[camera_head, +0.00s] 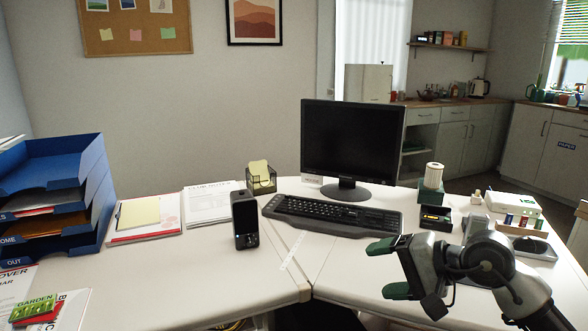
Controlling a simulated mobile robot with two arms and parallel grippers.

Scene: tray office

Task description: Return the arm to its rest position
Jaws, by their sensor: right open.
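My right gripper (389,269) is in the lower right of the head view, with its arm coming in from the right. Its two green-tipped fingers are spread apart and point left, with nothing between them. It is in front of the white desk's right part, and the monitor (352,140) and keyboard (330,213) are behind it. The wrist and forearm hide part of the desk's right front. My left gripper is not in view.
Blue stacked trays (92,213) stand at the left. A dark phone-like device (245,222) stands upright near the desk's middle. A green box (431,193) and small items stand behind my right arm. The desk surface (190,275) at front left of centre is clear.

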